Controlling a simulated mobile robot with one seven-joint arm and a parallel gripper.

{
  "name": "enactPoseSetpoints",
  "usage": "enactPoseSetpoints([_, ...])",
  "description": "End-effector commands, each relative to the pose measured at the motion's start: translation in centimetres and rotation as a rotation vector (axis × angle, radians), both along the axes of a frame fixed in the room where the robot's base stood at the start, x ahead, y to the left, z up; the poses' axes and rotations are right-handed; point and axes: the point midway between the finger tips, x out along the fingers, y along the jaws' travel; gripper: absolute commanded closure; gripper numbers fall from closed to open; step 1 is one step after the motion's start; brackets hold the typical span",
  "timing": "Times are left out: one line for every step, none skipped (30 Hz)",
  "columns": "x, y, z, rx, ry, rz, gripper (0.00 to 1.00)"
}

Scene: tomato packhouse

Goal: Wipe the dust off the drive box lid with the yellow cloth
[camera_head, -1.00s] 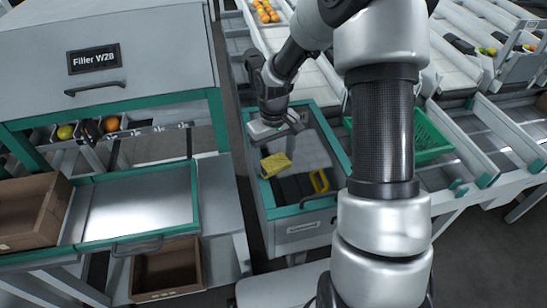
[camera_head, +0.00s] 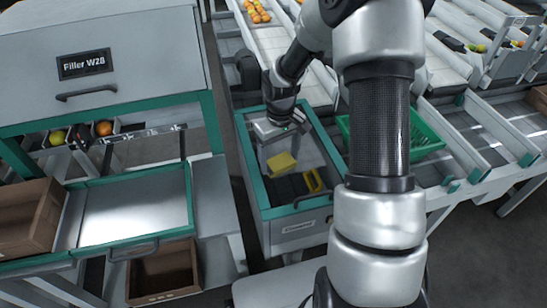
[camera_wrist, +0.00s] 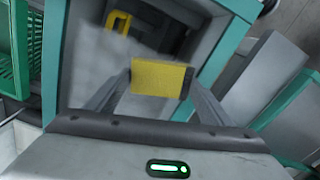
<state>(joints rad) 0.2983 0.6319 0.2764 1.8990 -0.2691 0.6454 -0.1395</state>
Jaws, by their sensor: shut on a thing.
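The yellow cloth (camera_head: 281,161) is a small flat piece held between the two fingertips of my gripper (camera_wrist: 160,84). The wrist view shows the cloth (camera_wrist: 161,76) with one finger on each side. My gripper is shut on it and points down over a teal-rimmed grey box (camera_head: 262,200) with a label on its front. The box also shows below the cloth in the wrist view (camera_wrist: 229,42). I cannot tell whether the cloth touches a surface.
A black item with a yellow handle (camera_head: 313,180) shows within the box rim. A green crate (camera_head: 425,140) stands to its right, partly behind my arm. The Filler W28 cabinet (camera_head: 130,75) and a brown carton (camera_head: 28,215) are to the left.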

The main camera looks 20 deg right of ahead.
Motion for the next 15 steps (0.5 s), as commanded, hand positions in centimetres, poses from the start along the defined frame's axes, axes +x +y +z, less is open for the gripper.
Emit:
enactPoseSetpoints([0.0, -0.1, 0.0, 0.000, 0.000, -0.001, 0.44])
enactPoseSetpoints([0.0, -0.2, 0.0, 0.000, 0.000, -0.001, 0.44])
enactPoseSetpoints([0.0, -0.4, 0.0, 0.000, 0.000, -0.002, 0.44])
enactPoseSetpoints([0.0, -0.6, 0.0, 0.000, 0.000, -0.003, 0.44])
enactPoseSetpoints([0.0, -0.8, 0.0, 0.000, 0.000, -0.003, 0.44])
enactPoseSetpoints([0.0, -1.2, 0.0, -0.001, 0.000, -0.003, 0.44])
enactPoseSetpoints([0.0, -1.5, 0.0, -0.001, 0.000, -0.003, 0.44])
enactPoseSetpoints([0.0, -1.8, -0.1, -0.001, 0.000, -0.004, 0.44])
enactPoseSetpoints([0.0, -2.1, -0.1, -0.001, 0.000, -0.004, 0.44])
enactPoseSetpoints([0.0, -2.4, -0.1, -0.001, 0.000, -0.004, 0.44])
enactPoseSetpoints([0.0, -2.6, -0.2, -0.001, 0.000, -0.003, 0.44])
enactPoseSetpoints([0.0, -3.0, -0.2, -0.001, 0.000, -0.003, 0.44])
enactPoseSetpoints([0.0, -3.2, -0.2, 0.000, 0.000, -0.003, 0.44])
enactPoseSetpoints([0.0, -3.4, -0.3, 0.000, 0.000, -0.003, 0.44])
enactPoseSetpoints([0.0, -3.5, -0.3, 0.000, 0.000, -0.002, 0.44])
